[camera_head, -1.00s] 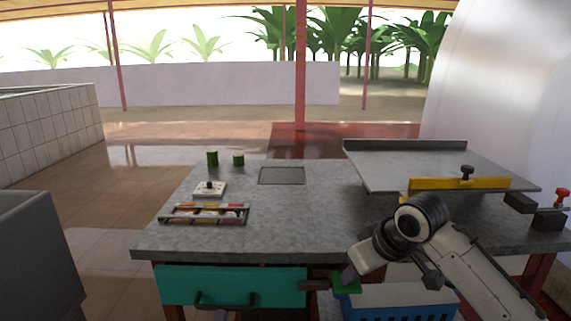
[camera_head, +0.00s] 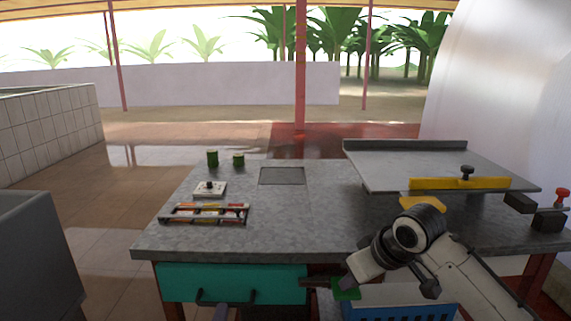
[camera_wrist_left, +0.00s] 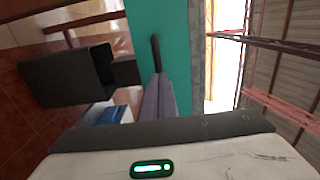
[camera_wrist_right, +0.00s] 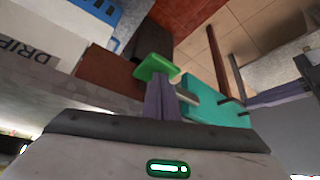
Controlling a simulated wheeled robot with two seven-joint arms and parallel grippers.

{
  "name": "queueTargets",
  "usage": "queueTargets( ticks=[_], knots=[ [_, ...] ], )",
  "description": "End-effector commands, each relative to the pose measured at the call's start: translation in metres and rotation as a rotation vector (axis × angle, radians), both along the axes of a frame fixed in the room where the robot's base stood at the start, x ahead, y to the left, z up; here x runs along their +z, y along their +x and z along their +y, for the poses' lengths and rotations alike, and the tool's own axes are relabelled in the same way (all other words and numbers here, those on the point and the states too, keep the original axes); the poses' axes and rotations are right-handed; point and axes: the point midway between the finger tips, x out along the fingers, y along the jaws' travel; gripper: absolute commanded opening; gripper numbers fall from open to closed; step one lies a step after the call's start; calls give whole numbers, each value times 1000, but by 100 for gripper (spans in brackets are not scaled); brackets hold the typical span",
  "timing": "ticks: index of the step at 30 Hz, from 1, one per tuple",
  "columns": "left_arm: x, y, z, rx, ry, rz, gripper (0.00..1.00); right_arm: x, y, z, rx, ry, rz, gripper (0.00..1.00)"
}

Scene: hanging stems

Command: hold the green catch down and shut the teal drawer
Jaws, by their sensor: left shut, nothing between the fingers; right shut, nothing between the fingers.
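The teal drawer (camera_head: 180,282) is under the front edge of the bench, with a dark bar handle (camera_head: 226,302) across its front. My left gripper (camera_head: 222,312) is shut and empty, low at the handle. In the left wrist view its fingertips (camera_wrist_left: 158,78) meet the handle's outline, though contact is unclear. The green catch (camera_head: 346,295) is right of the drawer on a dark lever. My right gripper (camera_head: 347,283) is shut and empty above it. In the right wrist view its fingertips (camera_wrist_right: 160,80) are against the green catch (camera_wrist_right: 155,66). Whether the drawer is fully in is unclear.
A blue crate (camera_head: 400,312) stands under the bench right of the catch. On the grey bench top (camera_head: 300,225) are a rack (camera_head: 205,221), a white switch box (camera_head: 210,189) and two green cylinders (camera_head: 212,158). A raised metal plate (camera_head: 400,165) fills the right.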

Motion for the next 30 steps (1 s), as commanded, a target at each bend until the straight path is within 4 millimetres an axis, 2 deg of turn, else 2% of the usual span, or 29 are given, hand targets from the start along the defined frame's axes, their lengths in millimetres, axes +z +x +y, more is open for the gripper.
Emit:
queueTargets(
  ticks=[30],
  knots=[
    [1,42,0,1,-1,-1,0,-2,-1,0,1,-2,5,0]
  ],
)
